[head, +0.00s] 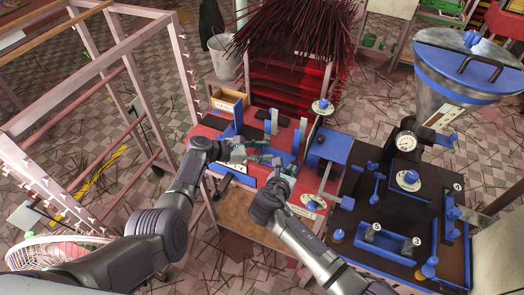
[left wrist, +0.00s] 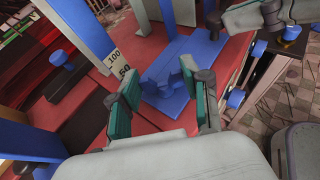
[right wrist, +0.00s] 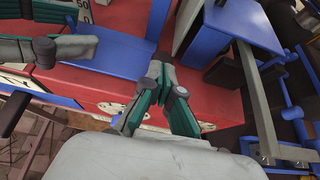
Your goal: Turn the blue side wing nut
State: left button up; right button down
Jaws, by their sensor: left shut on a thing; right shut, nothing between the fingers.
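In the head view the nut is too small and covered to make out. My right gripper (head: 287,171) is shut and empty just right of and nearer than the left one. In the right wrist view its fingertips (right wrist: 162,66) meet over the red table's edge.
The red table (head: 210,125) carries blue upright guides and a blue block (head: 333,148) at its right. A dark machine table (head: 350,205) with blue fittings stands to the right. A pink rack (head: 105,100) stands to the left. My two grippers are close together.

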pick_arm(q)
jog(key=o, duration=1.2)
jog(key=shift+c, duration=0.2)
jog(key=shift+a, duration=0.1)
jog(key=v, duration=1.2)
